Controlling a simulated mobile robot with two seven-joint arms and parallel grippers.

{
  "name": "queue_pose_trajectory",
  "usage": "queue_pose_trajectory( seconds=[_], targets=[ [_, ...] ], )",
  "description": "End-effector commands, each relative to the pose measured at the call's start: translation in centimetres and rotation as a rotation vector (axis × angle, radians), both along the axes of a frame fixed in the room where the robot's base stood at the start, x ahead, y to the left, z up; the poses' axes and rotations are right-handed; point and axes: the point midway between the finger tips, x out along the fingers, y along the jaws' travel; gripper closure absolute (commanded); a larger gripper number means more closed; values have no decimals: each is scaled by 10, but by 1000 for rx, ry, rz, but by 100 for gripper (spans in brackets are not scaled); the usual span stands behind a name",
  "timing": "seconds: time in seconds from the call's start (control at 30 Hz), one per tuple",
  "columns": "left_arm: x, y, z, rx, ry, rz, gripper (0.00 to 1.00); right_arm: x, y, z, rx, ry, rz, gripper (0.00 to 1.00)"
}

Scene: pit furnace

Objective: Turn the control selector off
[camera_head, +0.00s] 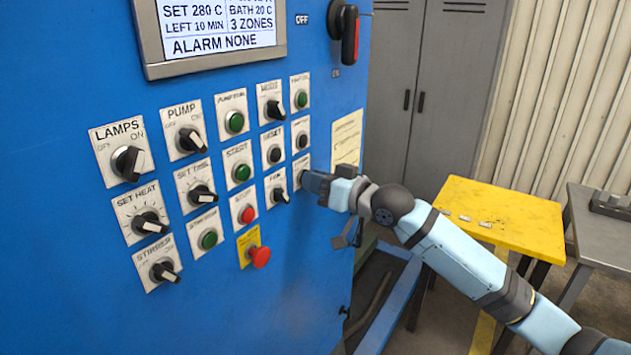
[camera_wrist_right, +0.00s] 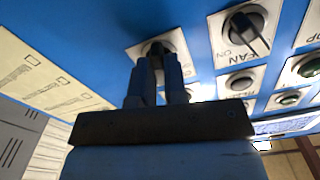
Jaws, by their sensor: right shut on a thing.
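A selector on a white plate (camera_head: 301,165) sits at the right end of the lower part of the blue panel, just right of the FAN selector (camera_head: 277,193). Its label is too small to read in the head view, so I cannot confirm it is the control selector. My right gripper (camera_head: 307,181) is at this plate and covers most of its knob. In the right wrist view the gripper's two fingers (camera_wrist_right: 159,72) are closed on the dark selector knob (camera_wrist_right: 154,48). The knob's pointing direction is hidden. My left gripper is not in view.
The blue panel (camera_head: 100,285) carries several other knobs and buttons close by, including a red mushroom button (camera_head: 260,257). A display (camera_head: 218,30) and a red-and-black rotary handle (camera_head: 349,35) are above. A yellow table (camera_head: 510,215) and grey lockers (camera_head: 425,60) stand at the right.

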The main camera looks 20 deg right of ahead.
Motion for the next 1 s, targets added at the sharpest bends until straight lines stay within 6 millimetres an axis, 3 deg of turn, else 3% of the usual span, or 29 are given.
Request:
queue_pose_trajectory(
  seconds=[0.6,1.0],
  targets=[
    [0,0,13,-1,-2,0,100,0,0,1,-439,-340,0,100],
    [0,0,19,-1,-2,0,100,-1,1,0,-590,-457,0,100]
  ],
)
